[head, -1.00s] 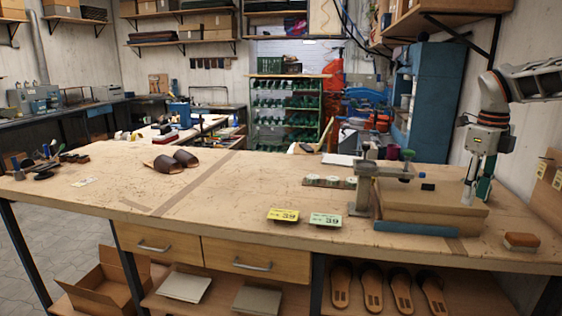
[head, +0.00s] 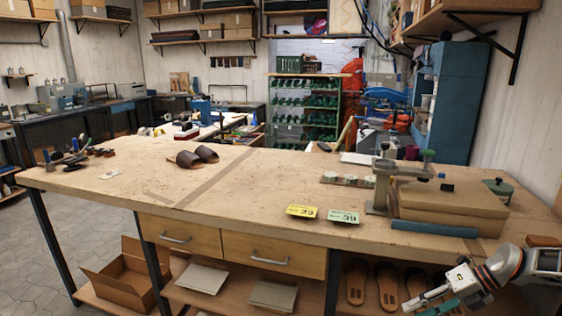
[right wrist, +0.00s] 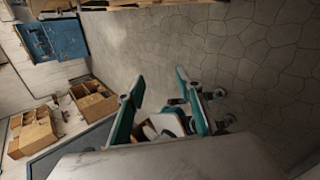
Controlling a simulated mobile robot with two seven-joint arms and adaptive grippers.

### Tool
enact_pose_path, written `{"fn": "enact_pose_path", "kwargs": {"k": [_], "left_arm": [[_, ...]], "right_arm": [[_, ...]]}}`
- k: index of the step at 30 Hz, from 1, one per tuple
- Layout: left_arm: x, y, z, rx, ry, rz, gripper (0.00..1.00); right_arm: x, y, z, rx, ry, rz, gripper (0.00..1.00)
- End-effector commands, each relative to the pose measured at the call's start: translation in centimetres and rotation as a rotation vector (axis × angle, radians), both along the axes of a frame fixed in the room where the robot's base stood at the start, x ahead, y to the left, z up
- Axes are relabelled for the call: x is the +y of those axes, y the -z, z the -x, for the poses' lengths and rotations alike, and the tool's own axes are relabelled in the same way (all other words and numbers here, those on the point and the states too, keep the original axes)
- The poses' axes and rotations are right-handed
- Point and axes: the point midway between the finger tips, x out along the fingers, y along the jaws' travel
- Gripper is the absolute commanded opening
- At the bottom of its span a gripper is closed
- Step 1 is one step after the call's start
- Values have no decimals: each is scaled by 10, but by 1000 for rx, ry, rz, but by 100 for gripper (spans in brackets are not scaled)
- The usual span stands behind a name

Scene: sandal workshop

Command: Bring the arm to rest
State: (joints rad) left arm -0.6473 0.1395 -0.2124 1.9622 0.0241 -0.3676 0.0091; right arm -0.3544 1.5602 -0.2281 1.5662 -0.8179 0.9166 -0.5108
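My right gripper (head: 424,304) is at the lower right of the head view, in front of the bench's front edge and below its top. In the right wrist view its two teal fingers (right wrist: 160,78) stand apart, with grey floor beyond their tips. A pale and dark shape shows low between the fingers; I cannot tell what it is. My left gripper is in no view.
The wooden bench (head: 290,205) bears dark sandals (head: 196,157), yellow (head: 301,211) and green (head: 343,217) size tags, a clamp (head: 378,185) and a wooden block (head: 453,203). Sandals (head: 388,287) lie on its lower shelf. An open carton (head: 125,280) stands lower left.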

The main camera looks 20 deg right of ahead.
Motion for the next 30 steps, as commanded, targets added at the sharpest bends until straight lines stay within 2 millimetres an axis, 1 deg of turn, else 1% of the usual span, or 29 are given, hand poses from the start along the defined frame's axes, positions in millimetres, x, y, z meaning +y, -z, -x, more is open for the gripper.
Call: {"fn": "enact_pose_path", "kwargs": {"k": [1, 3, 6, 12, 17, 22, 27, 30], "left_arm": [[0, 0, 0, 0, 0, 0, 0], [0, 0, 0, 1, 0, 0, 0], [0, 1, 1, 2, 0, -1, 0], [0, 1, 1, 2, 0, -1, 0], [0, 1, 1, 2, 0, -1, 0], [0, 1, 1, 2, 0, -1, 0], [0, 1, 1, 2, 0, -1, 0], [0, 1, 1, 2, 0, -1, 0]], "right_arm": [[21, 18, 3, -5, 57, -75, 36], [45, 38, 4, -11, 144, -165, 36], [78, 62, 6, -9, 277, -290, 36], [137, 101, 14, 39, 570, -530, 36], [180, 126, 24, 117, 819, -708, 36], [225, 149, 40, 239, 1089, -879, 36], [270, 167, 60, 397, 1351, -1032, 36], [295, 174, 71, 494, 1480, -1103, 36]]}}
